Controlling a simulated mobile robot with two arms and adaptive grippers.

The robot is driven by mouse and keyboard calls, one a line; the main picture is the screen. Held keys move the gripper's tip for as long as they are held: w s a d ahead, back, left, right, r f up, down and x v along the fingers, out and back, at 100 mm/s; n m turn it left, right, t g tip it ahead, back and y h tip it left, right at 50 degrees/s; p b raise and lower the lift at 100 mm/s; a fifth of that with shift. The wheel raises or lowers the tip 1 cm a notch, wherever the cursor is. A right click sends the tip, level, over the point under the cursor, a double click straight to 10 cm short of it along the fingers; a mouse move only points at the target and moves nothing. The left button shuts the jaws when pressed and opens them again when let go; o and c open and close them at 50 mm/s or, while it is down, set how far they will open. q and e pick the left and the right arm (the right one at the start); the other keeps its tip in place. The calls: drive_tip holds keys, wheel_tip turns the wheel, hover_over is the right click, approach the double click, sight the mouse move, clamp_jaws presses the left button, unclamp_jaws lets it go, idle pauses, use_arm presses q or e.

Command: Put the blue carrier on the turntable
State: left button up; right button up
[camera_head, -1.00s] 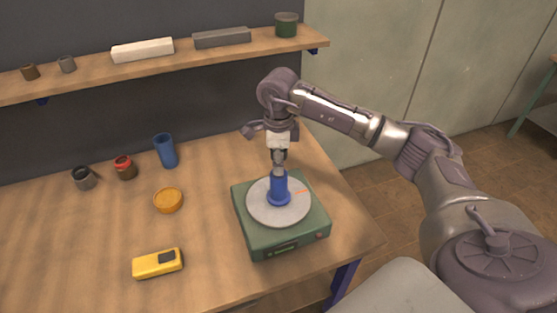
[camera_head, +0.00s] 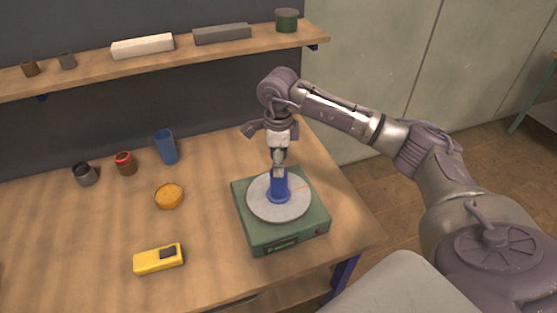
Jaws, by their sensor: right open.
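The blue carrier (camera_head: 279,190) stands upright on the grey round plate of the turntable (camera_head: 262,207), near its middle. It has a wide flange at the bottom and a narrower body above. The turntable has a green square base and sits at the right part of the table. My right gripper (camera_head: 279,170) is directly above the carrier, pointing down, with its fingertips at the carrier's top. It is open. The fingers partly hide the carrier's top. My left gripper is not in view.
A yellow meter (camera_head: 158,258), an orange round dish (camera_head: 169,195), a blue cup (camera_head: 165,146), a red-rimmed jar (camera_head: 125,163) and a dark cup (camera_head: 84,174) stand left on the table (camera_head: 90,225). A shelf (camera_head: 110,75) with blocks and pots runs behind.

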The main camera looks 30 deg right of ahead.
drive_tip(key=shift+w+r, duration=0.1)
drive_tip(key=shift+r, duration=0.45)
wheel_tip(320, 180, up, 10)
drive_tip(key=b, duration=0.2)
drive_tip(key=shift+b, duration=0.35)
drive_tip(key=shift+r, duration=0.5)
